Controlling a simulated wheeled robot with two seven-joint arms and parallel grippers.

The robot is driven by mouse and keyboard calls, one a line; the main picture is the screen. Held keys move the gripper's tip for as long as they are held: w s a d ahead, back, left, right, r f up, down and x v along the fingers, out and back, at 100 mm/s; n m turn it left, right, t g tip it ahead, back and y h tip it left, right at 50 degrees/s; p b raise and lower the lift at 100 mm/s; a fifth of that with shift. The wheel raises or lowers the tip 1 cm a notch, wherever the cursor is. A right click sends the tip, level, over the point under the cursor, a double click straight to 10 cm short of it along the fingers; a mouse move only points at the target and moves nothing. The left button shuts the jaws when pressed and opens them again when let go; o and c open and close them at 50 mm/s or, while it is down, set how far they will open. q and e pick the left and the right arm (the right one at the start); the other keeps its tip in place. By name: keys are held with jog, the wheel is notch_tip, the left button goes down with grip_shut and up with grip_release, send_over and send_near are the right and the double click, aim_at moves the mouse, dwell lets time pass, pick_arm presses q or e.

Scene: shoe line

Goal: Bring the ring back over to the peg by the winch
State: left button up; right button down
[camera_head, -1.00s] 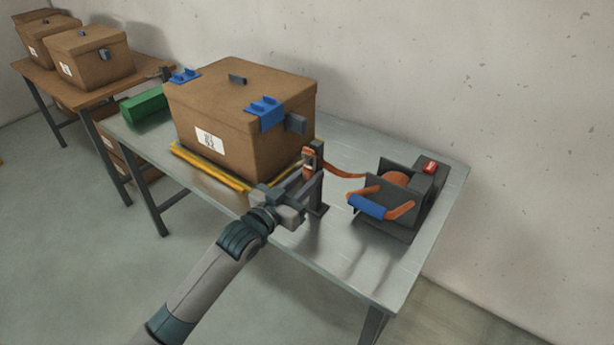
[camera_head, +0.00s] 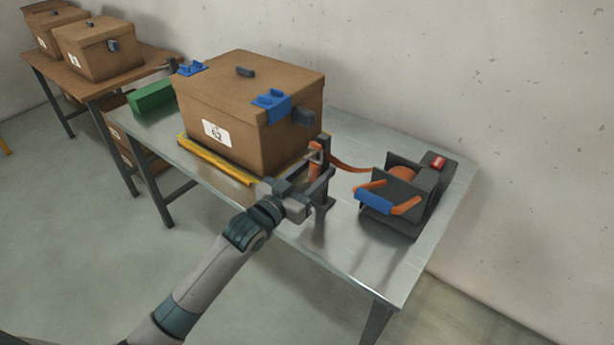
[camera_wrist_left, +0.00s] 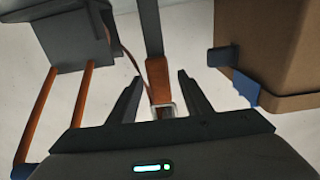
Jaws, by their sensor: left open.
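The orange strap (camera_head: 350,167) runs from the winch (camera_head: 398,198) to a dark upright post (camera_head: 325,192), the peg, near the table's front edge. In the left wrist view a pale metal ring (camera_wrist_left: 163,111) sits at the end of the orange strap end (camera_wrist_left: 158,84), in front of the post (camera_wrist_left: 151,35). My left gripper (camera_head: 322,180) is beside the post. In the wrist view its two fingers (camera_wrist_left: 160,80) are spread apart, one on each side of the strap end, with gaps to both. Whether the ring sits over the peg is unclear. My right gripper is not in view.
A large lidded box (camera_head: 250,125) with blue corner pieces (camera_head: 272,103) stands left of the post, on a yellow-edged base (camera_head: 215,163). The winch has a blue-gripped handle (camera_head: 373,201). The table (camera_head: 352,255) is bare in front. A green block (camera_head: 152,97) lies at the left.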

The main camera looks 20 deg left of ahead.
pick_arm(q)
jog(key=shift+s, duration=0.1)
jog(key=b+v, duration=0.2)
jog(key=v, duration=1.5)
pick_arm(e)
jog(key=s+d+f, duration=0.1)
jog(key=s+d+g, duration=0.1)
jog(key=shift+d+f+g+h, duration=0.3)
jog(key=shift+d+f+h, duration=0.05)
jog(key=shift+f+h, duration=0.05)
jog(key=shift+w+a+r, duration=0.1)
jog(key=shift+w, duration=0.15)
